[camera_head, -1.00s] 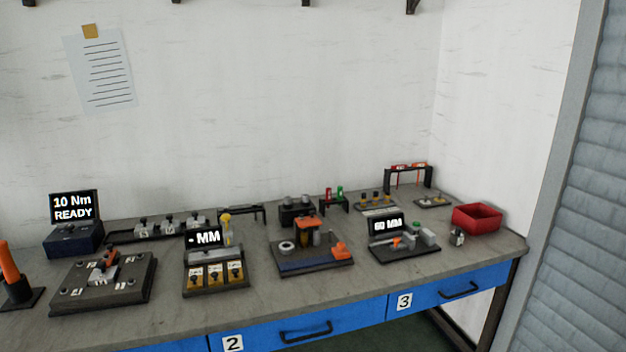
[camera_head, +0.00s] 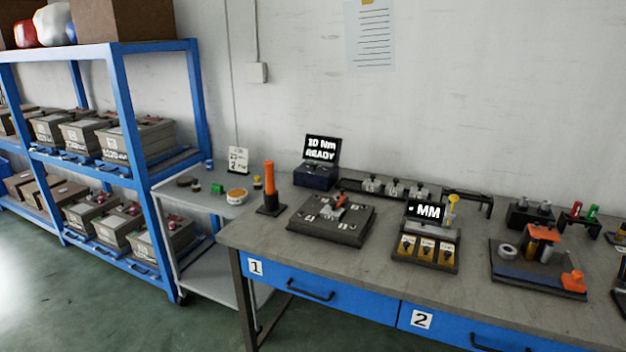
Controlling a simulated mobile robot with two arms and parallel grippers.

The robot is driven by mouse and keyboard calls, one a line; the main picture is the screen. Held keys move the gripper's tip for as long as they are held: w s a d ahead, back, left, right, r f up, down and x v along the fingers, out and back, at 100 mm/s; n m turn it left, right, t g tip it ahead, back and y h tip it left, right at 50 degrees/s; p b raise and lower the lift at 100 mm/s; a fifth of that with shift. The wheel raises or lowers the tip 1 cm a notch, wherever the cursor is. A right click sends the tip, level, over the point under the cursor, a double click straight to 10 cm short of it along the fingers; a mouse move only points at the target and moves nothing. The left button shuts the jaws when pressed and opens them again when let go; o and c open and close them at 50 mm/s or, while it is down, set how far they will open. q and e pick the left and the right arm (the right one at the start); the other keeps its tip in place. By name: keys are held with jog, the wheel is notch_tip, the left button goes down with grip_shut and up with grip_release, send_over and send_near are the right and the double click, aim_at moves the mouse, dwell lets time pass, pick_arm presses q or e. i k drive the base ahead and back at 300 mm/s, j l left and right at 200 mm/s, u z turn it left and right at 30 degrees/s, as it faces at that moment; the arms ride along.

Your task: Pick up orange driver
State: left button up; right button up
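The orange driver (camera_head: 269,176) stands upright in a small dark base (camera_head: 271,209) near the left end of the workbench, in the head view. Its orange handle points up and its lower part is hidden in or behind the base. It stands left of a dark fixture plate (camera_head: 331,221) that carries a small part with an orange piece on it. Neither of my grippers shows in the head view.
The grey workbench (camera_head: 370,266) has blue drawers marked 1 and 2. A torque display reading 10 Nm READY (camera_head: 322,149) stands behind the plate. A gauge with an MM screen (camera_head: 428,211) stands to the right. A grey cart (camera_head: 204,199) and blue shelving (camera_head: 126,107) stand left.

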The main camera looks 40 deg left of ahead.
aim_at(269, 166)
jog(key=u, duration=1.6)
